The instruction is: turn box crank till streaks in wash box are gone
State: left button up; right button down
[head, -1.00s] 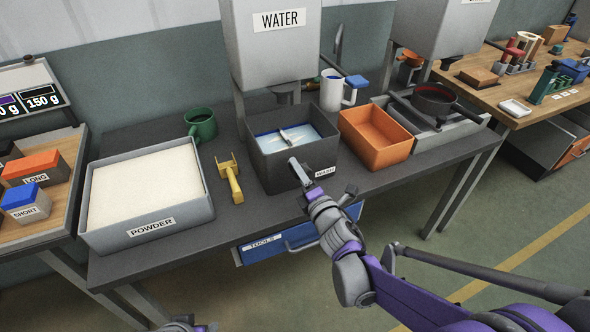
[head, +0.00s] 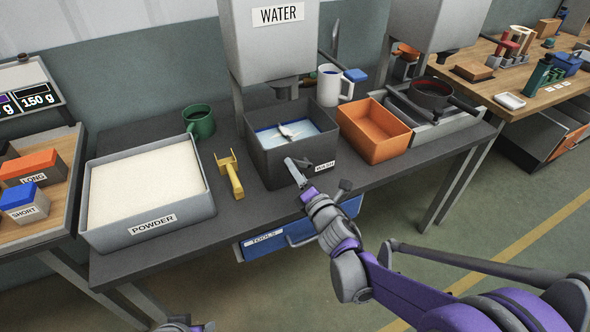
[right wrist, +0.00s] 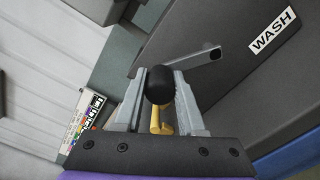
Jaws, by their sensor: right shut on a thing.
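The dark grey wash box (head: 268,168), labelled WASH, stands under the water tank. Inside it is blue liquid (head: 312,138) with pale whitish patches and a small grey paddle (head: 289,131). The crank (head: 322,166) is on the box's front wall; its arm also shows in the right wrist view (right wrist: 196,58). My right gripper (head: 296,172) is at the front of the box. In the right wrist view it is shut on the crank's black knob (right wrist: 160,86). Only a bit of my left arm shows at the bottom edge; its fingers are out of sight.
The powder tray (head: 150,222), a yellow tool (head: 232,178) and a green mug (head: 200,122) are left of the box. An orange bin (head: 374,148) and a white mug (head: 331,85) are right and behind. A blue tools drawer (head: 275,243) is below the table.

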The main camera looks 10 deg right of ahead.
jog(key=c, duration=0.5)
grip_release()
jog(key=v, duration=1)
jog(key=shift+s, duration=0.4)
jog(key=shift+d, duration=0.1)
